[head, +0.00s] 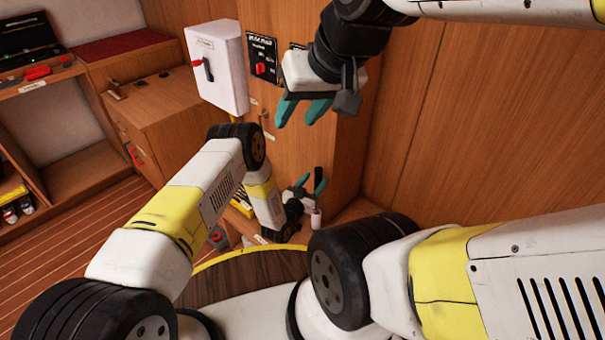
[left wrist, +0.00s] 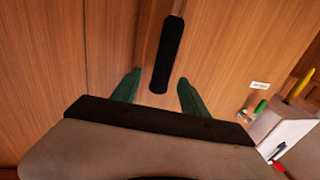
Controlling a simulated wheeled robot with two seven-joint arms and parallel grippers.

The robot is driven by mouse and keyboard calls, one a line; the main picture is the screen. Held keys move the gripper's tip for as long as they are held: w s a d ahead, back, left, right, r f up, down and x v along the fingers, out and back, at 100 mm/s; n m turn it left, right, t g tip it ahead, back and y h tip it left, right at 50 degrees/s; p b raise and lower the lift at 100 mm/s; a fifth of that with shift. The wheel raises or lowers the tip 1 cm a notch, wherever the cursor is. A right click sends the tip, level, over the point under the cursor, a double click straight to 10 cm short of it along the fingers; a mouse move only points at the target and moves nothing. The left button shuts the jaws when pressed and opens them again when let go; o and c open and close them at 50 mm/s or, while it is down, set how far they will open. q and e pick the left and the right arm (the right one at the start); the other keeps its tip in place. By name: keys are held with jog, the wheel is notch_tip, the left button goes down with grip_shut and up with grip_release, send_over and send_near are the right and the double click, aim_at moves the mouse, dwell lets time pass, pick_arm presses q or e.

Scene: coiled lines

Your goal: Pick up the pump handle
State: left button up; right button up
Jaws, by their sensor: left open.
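The pump handle (left wrist: 167,55) shows in the left wrist view as a black bar against the wood panelling. Its lower end lies between the two green fingers of my left gripper (left wrist: 158,85) in that picture. The fingers are apart, and I see no contact with the bar. In the head view my left gripper (head: 311,182) is low beside the wooden cabinet, with its fingers spread. My right gripper (head: 301,112) is higher up, in front of the cabinet's upper part, open and empty.
A white switch box (head: 216,66) and a black panel with a red knob (head: 262,58) are on the wooden cabinet. A small white cylinder (head: 316,218) stands close to my left gripper. A wooden desk (head: 150,115) is at the left. Wood panelling (head: 470,110) fills the right.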

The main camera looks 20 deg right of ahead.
aim_at(317, 177)
pick_arm(q)
jog(key=x, duration=0.4)
jog(key=shift+w, duration=0.15)
jog(key=shift+r, duration=0.1)
grip_shut()
